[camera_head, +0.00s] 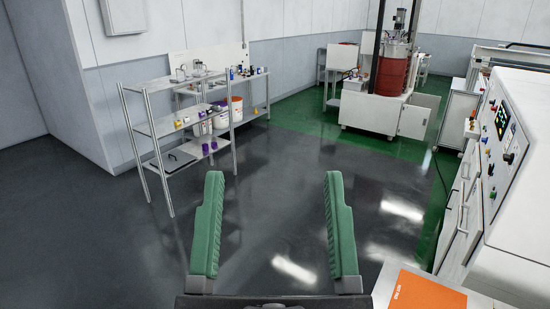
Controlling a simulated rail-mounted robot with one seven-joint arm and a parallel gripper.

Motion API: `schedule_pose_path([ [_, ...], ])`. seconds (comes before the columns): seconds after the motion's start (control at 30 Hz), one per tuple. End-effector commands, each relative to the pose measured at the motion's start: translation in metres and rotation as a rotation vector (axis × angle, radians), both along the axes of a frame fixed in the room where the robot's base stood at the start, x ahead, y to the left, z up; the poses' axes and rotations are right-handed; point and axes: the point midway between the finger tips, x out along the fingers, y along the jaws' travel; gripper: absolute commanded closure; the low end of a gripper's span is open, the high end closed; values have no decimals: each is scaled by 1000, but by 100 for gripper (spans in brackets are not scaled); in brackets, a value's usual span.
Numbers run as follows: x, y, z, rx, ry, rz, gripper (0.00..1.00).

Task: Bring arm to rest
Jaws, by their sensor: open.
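My gripper (272,228) is at the bottom middle of the head camera view. Its two green ribbed fingers stand wide apart, with nothing between them but the dark floor behind. The gripper is open and empty. The rest of my arm is not visible beyond the dark gripper base at the bottom edge.
A metal shelf rack (180,127) with jars and buckets stands at left. A white machine with a red drum (391,72) stands at the back. A white control cabinet (505,140) and an orange panel (425,291) are at right. The dark floor (280,180) ahead is clear.

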Motion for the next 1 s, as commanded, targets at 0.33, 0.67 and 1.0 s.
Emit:
schedule_pose_path([
  [0.33,0,1,178,7,1,10,31],
  [0.67,0,2,253,12,4,17,31],
  [1.0,1,2,248,11,4,15,31],
])
